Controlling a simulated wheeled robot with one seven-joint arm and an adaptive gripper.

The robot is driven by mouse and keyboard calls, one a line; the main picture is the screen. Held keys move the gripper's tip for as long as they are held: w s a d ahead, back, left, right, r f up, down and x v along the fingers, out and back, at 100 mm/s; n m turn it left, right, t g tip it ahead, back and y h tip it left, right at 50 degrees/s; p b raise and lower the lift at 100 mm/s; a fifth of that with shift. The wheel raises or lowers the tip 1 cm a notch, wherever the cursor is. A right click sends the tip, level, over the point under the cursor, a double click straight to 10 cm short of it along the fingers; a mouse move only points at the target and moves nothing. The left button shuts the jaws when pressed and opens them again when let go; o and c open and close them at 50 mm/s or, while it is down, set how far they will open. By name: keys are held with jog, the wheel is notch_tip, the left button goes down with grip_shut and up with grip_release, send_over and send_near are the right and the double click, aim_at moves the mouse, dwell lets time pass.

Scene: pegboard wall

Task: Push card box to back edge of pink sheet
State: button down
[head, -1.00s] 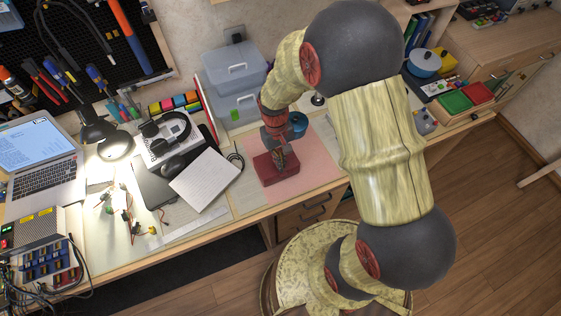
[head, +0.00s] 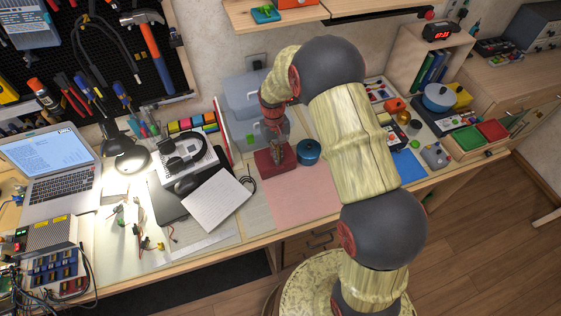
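The dark red card box (head: 268,164) lies at the back left part of the pink sheet (head: 300,196), near its back edge. The box and arm hide most of that edge, so I cannot tell whether the box lines up with it. My gripper (head: 277,153) points down over the box, its fingertips overlapping the box in the head view. I cannot tell whether the fingers touch it, or whether they are open or shut. The front and middle of the sheet are bare.
A round blue tin (head: 308,152) stands close to the right of the box. Clear grey-blue bins (head: 243,104) stand behind it against the wall. A white notepad (head: 217,200) and a black cable lie to the left. My arm covers the bench to the right.

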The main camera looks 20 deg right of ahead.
jog(key=shift+s+f, duration=0.1)
jog(key=shift+r+p, duration=0.6)
jog(key=shift+r, duration=0.05)
notch_tip(320, 180, up, 11)
jog(key=w, duration=0.2)
jog(key=shift+w, duration=0.15)
jog(key=s+r+t, duration=0.3)
jog(key=s+r, duration=0.8)
jog(key=s, duration=0.3)
jog(key=s+r+t, duration=0.4)
jog(key=s+r, duration=0.8)
jog(key=s, duration=0.3)
jog(key=shift+a+r+t, duration=0.25)
jog(key=shift+t, duration=0.05)
